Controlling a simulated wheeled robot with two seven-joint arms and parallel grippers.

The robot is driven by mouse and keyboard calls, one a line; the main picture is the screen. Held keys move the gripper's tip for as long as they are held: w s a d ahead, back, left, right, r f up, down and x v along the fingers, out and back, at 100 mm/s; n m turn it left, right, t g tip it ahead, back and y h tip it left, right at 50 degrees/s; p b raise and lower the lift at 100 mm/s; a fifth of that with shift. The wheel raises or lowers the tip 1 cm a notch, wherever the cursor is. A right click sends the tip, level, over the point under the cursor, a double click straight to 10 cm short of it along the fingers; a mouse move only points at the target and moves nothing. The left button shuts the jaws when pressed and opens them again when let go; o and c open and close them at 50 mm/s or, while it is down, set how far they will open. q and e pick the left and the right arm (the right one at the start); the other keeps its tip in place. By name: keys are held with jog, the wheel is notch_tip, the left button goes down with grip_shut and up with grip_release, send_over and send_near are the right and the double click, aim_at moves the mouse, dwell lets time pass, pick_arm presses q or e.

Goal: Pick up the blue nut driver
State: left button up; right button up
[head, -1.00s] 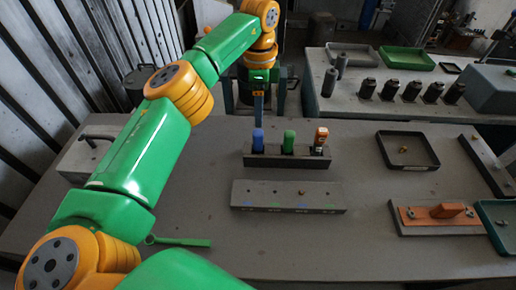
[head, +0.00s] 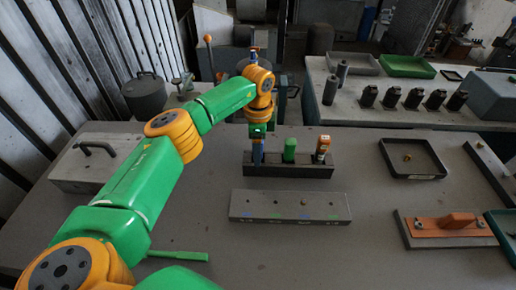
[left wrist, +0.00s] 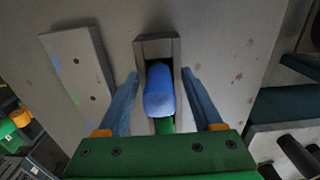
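The blue nut driver (left wrist: 158,92) stands in a dark rack (head: 312,171), its handle up. In the left wrist view the handle lies between the two fingers of my left gripper (left wrist: 161,76), with a gap on each side. The gripper is open and points down over the rack's left end. In the head view my left gripper (head: 257,158) largely hides the blue driver. My right gripper is in neither view.
A green driver (head: 290,150) and an orange-and-white one (head: 323,148) stand in the same rack, to the right. A grey block with coloured marks (head: 290,206) lies in front. A black tray (head: 412,174) sits to the right. A green tool (head: 178,255) lies near the front.

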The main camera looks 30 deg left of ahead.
pick_arm(q)
grip_shut()
jog(key=shift+r, duration=0.15)
